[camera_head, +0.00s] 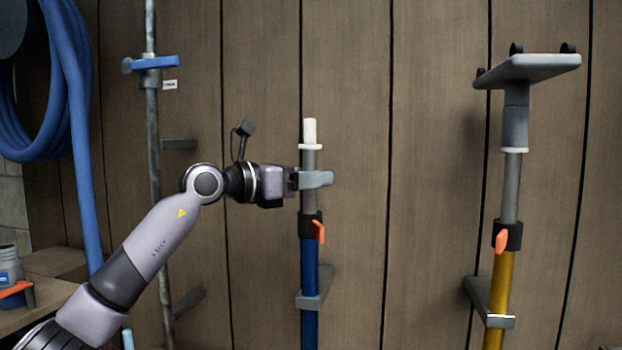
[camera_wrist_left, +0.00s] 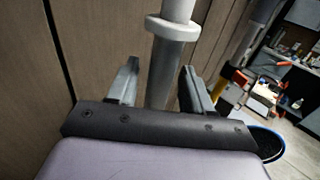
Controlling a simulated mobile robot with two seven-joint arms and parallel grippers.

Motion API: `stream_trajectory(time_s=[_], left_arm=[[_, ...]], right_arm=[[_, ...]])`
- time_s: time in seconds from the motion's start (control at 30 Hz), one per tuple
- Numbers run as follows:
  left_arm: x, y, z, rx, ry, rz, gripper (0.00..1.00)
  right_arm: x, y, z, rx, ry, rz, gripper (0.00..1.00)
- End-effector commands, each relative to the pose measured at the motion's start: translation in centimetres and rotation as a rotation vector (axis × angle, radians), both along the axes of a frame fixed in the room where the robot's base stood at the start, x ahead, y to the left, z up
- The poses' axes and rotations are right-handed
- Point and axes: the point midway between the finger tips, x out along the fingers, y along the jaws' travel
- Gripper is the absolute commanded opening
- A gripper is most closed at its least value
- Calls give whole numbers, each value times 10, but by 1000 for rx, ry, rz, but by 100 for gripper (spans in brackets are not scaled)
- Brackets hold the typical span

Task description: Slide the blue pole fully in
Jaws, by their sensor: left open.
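The blue pole (camera_head: 309,268) stands upright against the plank wall in the head view. Its grey inner tube (camera_head: 309,160) sticks up out of a black collar with an orange lever (camera_head: 319,231). A white ring and white tip (camera_head: 310,131) top the tube. My left gripper (camera_head: 316,179) is at the grey tube, below the white ring and above the collar. In the left wrist view the gripper (camera_wrist_left: 160,88) is open, with the grey tube (camera_wrist_left: 165,72) between its fingers and gaps beside it. My right gripper is not in view.
A yellow pole (camera_head: 497,285) with a flat grey head (camera_head: 528,68) stands at right. A grey bracket (camera_head: 313,302) holds the blue pole. At left are a metal pipe with a blue valve handle (camera_head: 152,63) and a coiled blue hose (camera_head: 75,90). The wall between the poles is clear.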

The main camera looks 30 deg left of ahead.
Motion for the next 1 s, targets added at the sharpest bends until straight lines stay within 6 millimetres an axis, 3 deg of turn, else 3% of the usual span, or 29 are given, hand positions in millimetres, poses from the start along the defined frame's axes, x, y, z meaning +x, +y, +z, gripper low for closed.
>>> stream_trajectory(time_s=[0.5,1.0], left_arm=[[-56,34,-2,2,3,2,50],[-59,35,-1,2,3,0,50]], right_arm=[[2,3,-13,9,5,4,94],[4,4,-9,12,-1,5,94]])
